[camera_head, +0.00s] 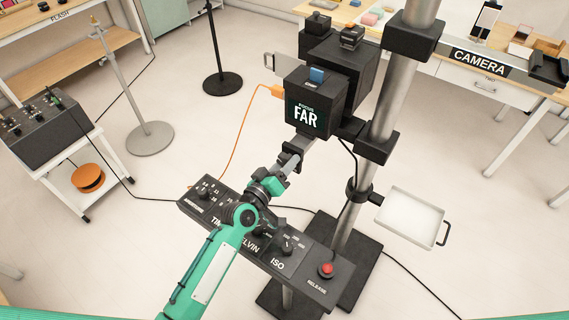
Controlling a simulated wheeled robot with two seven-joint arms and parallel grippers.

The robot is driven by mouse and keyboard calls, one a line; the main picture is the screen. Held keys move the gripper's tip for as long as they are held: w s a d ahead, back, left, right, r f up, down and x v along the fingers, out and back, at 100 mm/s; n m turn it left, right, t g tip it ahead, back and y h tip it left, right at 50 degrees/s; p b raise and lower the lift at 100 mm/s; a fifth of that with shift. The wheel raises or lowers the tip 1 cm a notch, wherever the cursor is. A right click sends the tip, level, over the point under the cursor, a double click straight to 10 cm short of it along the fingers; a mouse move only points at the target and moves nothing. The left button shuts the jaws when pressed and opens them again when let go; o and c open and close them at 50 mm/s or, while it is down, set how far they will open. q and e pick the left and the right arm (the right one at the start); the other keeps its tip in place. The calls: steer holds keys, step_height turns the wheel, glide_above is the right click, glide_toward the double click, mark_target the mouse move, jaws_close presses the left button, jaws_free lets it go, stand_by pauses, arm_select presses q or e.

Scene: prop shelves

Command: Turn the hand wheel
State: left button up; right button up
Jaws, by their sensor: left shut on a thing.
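A black camera box (312,100) with a display reading "FOCUS FAR" is mounted on a metal column (383,135). My left arm comes up from the bottom left across the control panel. My left gripper (316,138) reaches the underside of the box. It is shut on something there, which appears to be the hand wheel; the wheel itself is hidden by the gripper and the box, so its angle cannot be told. My right gripper is not in view.
A black control panel (330,284) with knobs and a red release button (326,269) lies under my left arm. A white tray with a handle (412,215) juts out right of the column. An orange cable (240,130) hangs left of the box.

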arm_select(q)
steer(key=shift+r+n, duration=0.1)
steer(key=shift+n, duration=1.1)
steer(key=o, duration=1)
steer(key=shift+b+v, duration=2)
steer(key=shift+v, duration=4.9)
